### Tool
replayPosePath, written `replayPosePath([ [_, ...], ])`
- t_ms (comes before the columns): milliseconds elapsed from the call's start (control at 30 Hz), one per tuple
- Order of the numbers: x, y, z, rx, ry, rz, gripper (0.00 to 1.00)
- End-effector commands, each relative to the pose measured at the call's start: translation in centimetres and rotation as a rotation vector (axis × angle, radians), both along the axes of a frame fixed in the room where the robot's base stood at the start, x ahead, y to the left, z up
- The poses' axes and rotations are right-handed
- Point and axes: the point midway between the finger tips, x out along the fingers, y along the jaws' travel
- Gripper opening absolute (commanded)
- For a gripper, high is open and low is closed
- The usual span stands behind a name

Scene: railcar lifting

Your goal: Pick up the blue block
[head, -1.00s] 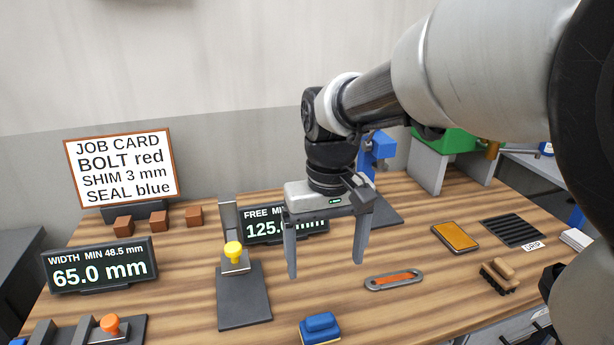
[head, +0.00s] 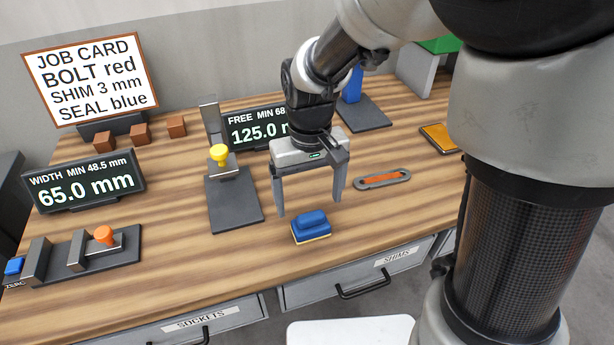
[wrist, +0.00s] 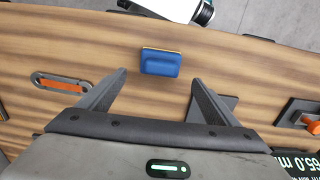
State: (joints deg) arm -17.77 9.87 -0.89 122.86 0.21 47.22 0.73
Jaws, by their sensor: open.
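The blue block (head: 311,224) has a yellowish underside layer and rests on the wooden bench near its front edge. In the wrist view the blue block (wrist: 160,62) lies beyond the fingertips, roughly centred between them. My gripper (head: 308,205) is open and empty, with its fingers pointing down above the bench, behind the block in the head view. In the wrist view my gripper (wrist: 158,75) shows both fingers spread apart, neither touching the block.
An orange-centred link (head: 383,179) lies right of the block. A dark stand with a yellow knob (head: 219,153) is to the left. Drawers (head: 350,275) run below the bench edge.

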Motion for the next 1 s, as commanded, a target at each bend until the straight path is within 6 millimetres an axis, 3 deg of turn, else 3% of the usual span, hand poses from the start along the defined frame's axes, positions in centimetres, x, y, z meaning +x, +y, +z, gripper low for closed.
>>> replayPosePath([
  [300, -1.0, -0.3, -4.4, -0.001, 0.004, 0.000, 0.84],
  [633, -0.9, -0.3, -5.0, 0.001, 0.000, 0.001, 0.84],
  [900, -0.9, -0.3, -5.0, 0.000, 0.001, 0.001, 0.39],
  [1000, -0.9, -0.3, -5.0, 0.001, 0.000, 0.001, 0.36],
])
